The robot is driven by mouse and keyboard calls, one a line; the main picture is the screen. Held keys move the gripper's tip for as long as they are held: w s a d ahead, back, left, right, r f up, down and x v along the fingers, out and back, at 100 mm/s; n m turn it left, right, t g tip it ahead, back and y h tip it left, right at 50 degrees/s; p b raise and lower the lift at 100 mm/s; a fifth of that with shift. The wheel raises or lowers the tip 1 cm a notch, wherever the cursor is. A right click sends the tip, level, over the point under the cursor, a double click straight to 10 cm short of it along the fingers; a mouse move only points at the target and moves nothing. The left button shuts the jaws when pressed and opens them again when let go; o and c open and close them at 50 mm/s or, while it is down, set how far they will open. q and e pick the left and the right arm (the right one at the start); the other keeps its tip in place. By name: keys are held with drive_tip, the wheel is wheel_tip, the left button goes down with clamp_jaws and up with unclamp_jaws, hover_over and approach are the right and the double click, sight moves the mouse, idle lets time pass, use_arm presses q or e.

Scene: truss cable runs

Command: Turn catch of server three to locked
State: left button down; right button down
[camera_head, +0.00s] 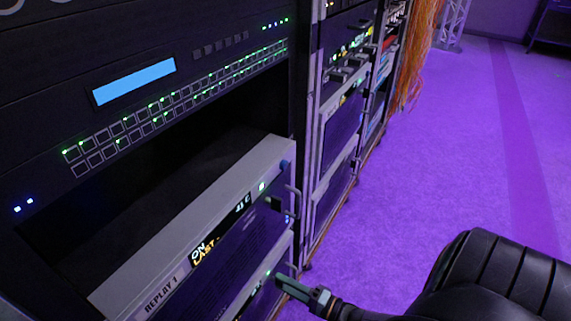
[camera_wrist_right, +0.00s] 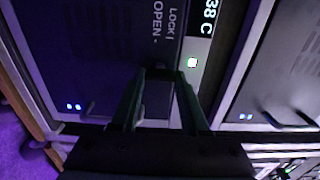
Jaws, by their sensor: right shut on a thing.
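My right gripper (camera_head: 283,281) is at the right end of a lower server's front (camera_head: 262,292), below the server labelled REPLAY 1. In the right wrist view my right gripper (camera_wrist_right: 159,80) has its two fingers around a small dark catch (camera_wrist_right: 158,100) and is shut on it. The catch is partly hidden by the fingers, so I cannot tell its exact turn. Printed beside it are the words LOCK and OPEN (camera_wrist_right: 165,25), each with a mark. The server's number is not readable. My left gripper is not in view.
The REPLAY 1 server (camera_head: 215,235) sits directly above, with its own catch (camera_head: 276,204) and a handle (camera_head: 293,200) sticking out. Neighbouring racks (camera_head: 340,130) stand beyond. Purple carpet (camera_head: 440,170) is open to the right. Orange cables (camera_head: 415,60) hang farther back.

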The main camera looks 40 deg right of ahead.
drive_tip(key=shift+c, duration=2)
unclamp_jaws()
drive_tip(key=shift+s, duration=0.1)
drive_tip(key=p+v, duration=0.1)
drive_tip(key=v, duration=1.1)
drive_tip(key=shift+s+d, duration=0.1)
drive_tip(key=shift+s, duration=0.05)
